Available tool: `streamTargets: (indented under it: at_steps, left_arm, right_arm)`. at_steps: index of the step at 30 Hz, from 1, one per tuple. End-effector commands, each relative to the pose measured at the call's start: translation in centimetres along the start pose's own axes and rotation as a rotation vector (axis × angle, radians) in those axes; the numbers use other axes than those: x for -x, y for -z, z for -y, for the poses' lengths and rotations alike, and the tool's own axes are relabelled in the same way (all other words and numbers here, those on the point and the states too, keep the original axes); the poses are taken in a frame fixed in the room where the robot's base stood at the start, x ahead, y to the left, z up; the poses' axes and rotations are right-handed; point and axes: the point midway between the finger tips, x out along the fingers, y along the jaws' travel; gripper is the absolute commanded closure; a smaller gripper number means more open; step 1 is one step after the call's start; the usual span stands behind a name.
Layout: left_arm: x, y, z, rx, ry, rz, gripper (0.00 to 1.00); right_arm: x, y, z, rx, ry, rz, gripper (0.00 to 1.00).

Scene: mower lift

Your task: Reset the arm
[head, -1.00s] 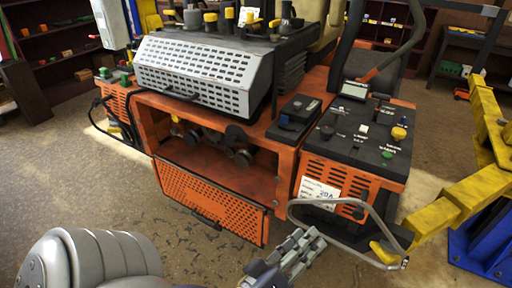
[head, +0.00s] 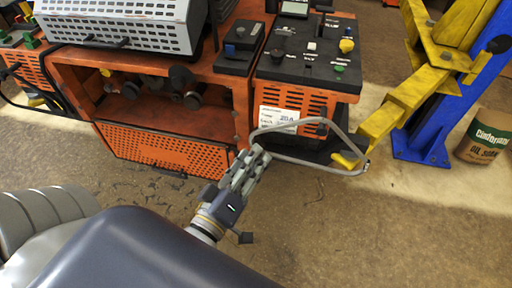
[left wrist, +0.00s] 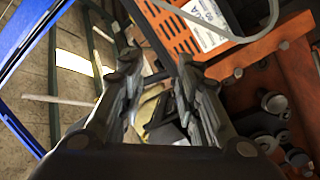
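A yellow arm (head: 395,115) reaches out from a blue post (head: 435,125) at the right of the head view. Its low end is beside a grey bent bar (head: 305,162) in front of the orange machine (head: 240,100). My left gripper (head: 252,160) is near the left end of that bar. In the left wrist view its two fingers (left wrist: 152,85) stand apart, with a yellow piece (left wrist: 150,108) showing between and beyond them. The grey bar (left wrist: 225,33) is outside the fingers there. I cannot tell whether the gripper touches anything. My right gripper is not in view.
The orange machine fills the upper left, with a control panel (head: 310,60) on top and a perforated flap (head: 165,148) low at its front. The floor (head: 400,235) at the lower right is clear.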

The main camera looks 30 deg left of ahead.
Motion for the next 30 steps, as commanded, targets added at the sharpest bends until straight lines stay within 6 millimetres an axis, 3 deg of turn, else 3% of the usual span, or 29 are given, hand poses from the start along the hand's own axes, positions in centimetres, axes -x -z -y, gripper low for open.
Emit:
streamTargets:
  at_steps: [7,11,14,20,24,30]
  left_arm:
    - [0.0,-0.2,0.2,-0.002,0.002,0.003,0.69]
    - [-0.3,-2.6,2.1,-0.029,0.032,0.048,0.69]
    - [-0.6,-6.7,5.5,-0.079,0.080,0.127,0.69]
    - [0.6,-16.6,14.3,-0.224,0.192,0.342,0.69]
    - [2.7,-22.6,20.4,-0.333,0.258,0.499,0.69]
    - [7.6,-29.5,29.1,-0.490,0.342,0.734,0.69]
  right_arm:
    - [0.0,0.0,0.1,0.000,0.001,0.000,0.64]
    - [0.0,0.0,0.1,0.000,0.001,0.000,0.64]
    - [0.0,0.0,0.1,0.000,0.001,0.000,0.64]
    - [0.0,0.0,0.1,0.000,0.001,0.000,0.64]
    - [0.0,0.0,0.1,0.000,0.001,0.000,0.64]
    - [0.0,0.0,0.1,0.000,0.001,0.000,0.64]
